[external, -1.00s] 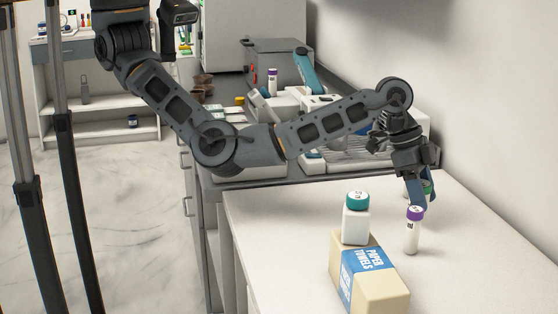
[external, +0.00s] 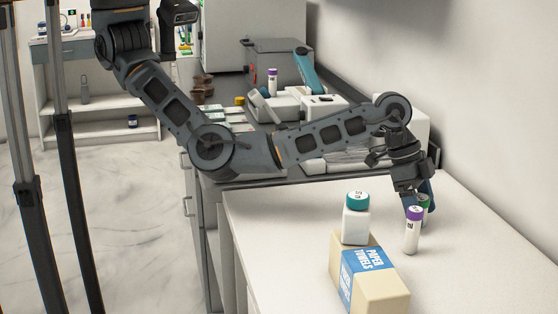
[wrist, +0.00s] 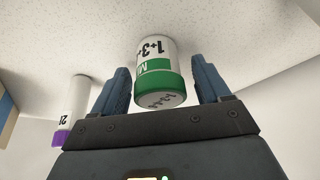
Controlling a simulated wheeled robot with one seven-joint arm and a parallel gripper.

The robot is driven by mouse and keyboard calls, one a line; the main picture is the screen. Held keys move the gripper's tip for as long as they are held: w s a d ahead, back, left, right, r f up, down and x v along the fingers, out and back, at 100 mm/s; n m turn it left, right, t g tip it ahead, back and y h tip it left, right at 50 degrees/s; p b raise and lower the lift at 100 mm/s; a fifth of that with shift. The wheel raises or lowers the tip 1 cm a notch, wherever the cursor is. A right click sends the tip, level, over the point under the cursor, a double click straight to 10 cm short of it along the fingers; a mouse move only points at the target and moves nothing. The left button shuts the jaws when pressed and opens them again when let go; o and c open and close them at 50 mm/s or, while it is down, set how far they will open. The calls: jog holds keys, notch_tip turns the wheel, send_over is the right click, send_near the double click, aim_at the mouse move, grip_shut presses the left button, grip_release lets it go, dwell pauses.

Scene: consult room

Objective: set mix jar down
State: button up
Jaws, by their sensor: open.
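The mix jar (wrist: 155,52) is a white jar with a green band and printed marks, seen in the wrist view between my fingers. Its green part also shows in the external view (external: 424,202), at the right of the white counter, partly hidden by a purple-capped vial. My gripper (wrist: 160,88) is open, with one blue finger on each side of the jar and narrow gaps between. The jar appears to stand on the counter (external: 290,225); its base is hidden in the external view.
The purple-capped vial (external: 411,235) stands close in front of the jar. A teal-capped bottle (external: 355,222) stands on a paper towels box (external: 372,280) to the left. The wall rises on the right. The counter left of the box is clear.

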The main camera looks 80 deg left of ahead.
jog(key=shift+r, duration=0.15)
jog(key=v, duration=1.2)
jog(key=shift+d, duration=0.1)
